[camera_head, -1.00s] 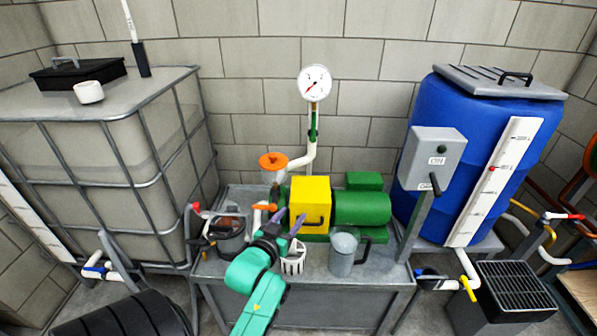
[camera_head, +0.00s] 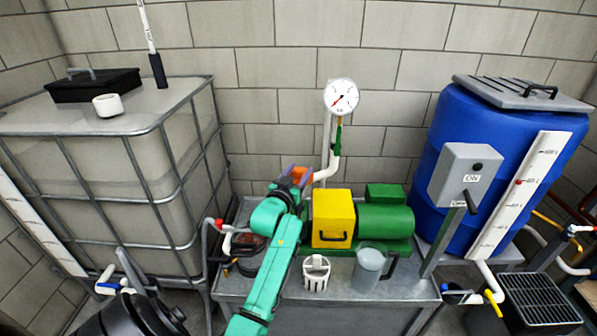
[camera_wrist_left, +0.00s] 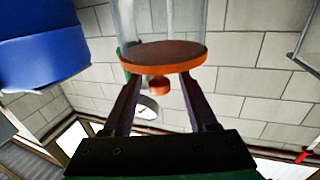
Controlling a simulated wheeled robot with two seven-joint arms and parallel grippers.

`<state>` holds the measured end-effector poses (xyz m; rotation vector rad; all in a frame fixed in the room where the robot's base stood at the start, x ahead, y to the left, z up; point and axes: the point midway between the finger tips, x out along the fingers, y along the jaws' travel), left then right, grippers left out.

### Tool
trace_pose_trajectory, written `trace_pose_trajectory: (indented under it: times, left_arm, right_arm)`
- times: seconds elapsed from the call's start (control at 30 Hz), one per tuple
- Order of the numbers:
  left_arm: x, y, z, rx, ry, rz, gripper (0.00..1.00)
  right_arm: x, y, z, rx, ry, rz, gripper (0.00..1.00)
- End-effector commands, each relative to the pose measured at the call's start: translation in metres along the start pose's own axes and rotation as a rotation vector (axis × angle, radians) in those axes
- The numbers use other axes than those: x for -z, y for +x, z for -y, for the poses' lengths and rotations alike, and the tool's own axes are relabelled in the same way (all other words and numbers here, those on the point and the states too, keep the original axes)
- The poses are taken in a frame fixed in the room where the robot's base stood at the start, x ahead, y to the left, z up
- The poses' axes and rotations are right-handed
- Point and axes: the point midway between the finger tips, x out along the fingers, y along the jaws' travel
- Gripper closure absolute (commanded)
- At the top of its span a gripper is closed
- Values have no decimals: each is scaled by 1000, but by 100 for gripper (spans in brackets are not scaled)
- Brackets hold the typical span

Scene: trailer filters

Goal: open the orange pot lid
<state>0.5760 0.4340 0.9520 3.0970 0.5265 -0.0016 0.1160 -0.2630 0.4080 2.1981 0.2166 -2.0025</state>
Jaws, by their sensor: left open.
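The orange pot lid (camera_head: 302,174) is mostly hidden behind my left gripper (camera_head: 291,173) in the head view. In the left wrist view the lid is a wide orange disc (camera_wrist_left: 165,56) with a small round knob (camera_wrist_left: 160,86). It sits on a clear pot (camera_wrist_left: 168,20). The fingers of my left gripper (camera_wrist_left: 160,100) are open, one on each side of the knob, with gaps showing. They hold nothing. My right gripper is not in view.
A yellow box (camera_head: 332,220) and green motor (camera_head: 385,222) stand right of my left arm. A white slotted basket (camera_head: 316,274) and clear jug (camera_head: 368,268) are on the metal bench in front. A pressure gauge (camera_head: 341,97) rises behind.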

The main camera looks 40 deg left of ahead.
Motion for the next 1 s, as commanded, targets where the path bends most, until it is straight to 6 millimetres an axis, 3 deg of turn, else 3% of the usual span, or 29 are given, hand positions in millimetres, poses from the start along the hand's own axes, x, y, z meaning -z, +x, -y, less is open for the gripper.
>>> trace_pose_trajectory:
  times: [0.13, 0.17, 0.3, 1.0]
  left_arm:
    - [0, 0, 0, 0, 0, 0, 42]
    - [0, 0, 0, 0, 0, 0, 49]
    - [0, 0, 0, 0, 0, 0, 100]
    - [-1, -1, 0, 0, 0, 1, 100]
  right_arm:
    - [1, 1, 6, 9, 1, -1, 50]
    - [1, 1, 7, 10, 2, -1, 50]
    - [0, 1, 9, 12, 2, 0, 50]
    - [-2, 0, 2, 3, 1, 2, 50]
